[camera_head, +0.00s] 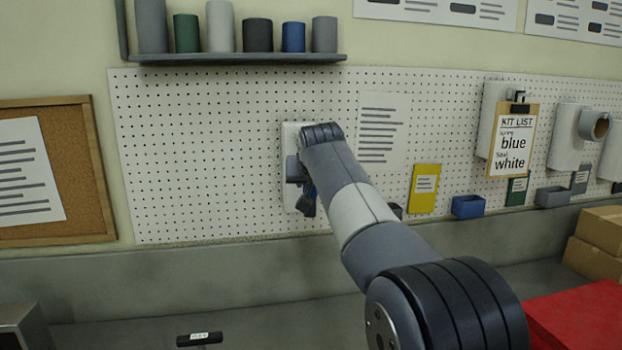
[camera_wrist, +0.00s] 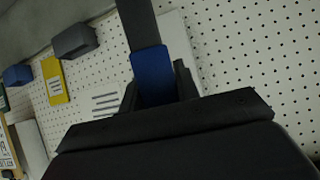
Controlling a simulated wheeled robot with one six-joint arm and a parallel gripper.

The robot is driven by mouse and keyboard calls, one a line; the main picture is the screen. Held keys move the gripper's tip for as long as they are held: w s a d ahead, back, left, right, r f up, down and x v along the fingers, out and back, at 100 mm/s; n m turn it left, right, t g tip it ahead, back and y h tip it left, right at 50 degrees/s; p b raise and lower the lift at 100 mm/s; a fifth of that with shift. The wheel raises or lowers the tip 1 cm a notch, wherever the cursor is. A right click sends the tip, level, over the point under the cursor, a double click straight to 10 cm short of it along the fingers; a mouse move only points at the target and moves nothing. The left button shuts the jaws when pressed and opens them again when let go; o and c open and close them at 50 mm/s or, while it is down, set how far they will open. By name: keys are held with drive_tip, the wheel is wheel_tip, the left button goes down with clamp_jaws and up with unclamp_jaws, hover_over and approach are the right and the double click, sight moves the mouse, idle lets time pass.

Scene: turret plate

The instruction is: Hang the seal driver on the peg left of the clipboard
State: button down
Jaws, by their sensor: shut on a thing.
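My gripper (camera_head: 298,172) is at the pegboard, in front of a white backing panel (camera_head: 291,132). It is shut on a tool with a blue part (camera_wrist: 152,70) and a dark grey part, which I take as the seal driver; its lower end (camera_head: 308,206) hangs below the gripper in the head view. In the wrist view the jaws (camera_wrist: 158,92) grip near the blue part. The clipboard (camera_head: 513,140) reads "KIT LIST, blue, white" and hangs to the right. My arm and gripper hide much of the panel; I cannot tell a peg there or whether the tool touches one.
A printed sheet (camera_head: 384,130) and a yellow card (camera_head: 425,188) are on the pegboard (camera_head: 200,130) right of my gripper. Blue (camera_head: 468,206) and grey (camera_head: 553,197) bins sit low. A shelf (camera_head: 240,58) of cylinders is above. A dark labelled object (camera_head: 199,338) lies on the bench.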

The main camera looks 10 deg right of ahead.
drive_tip(key=w+f+p, duration=0.1)
drive_tip(key=w+p, duration=0.2)
drive_tip(key=w, duration=0.4)
idle(0.7)
drive_tip(key=shift+f, duration=0.1)
idle(0.4)
drive_tip(key=c, duration=1)
unclamp_jaws()
drive_tip(key=shift+o, duration=0.2)
drive_tip(key=b+v, duration=0.2)
drive_tip(key=v, duration=0.9)
drive_tip(key=shift+w+b, duration=0.1)
drive_tip(key=shift+b, duration=0.3)
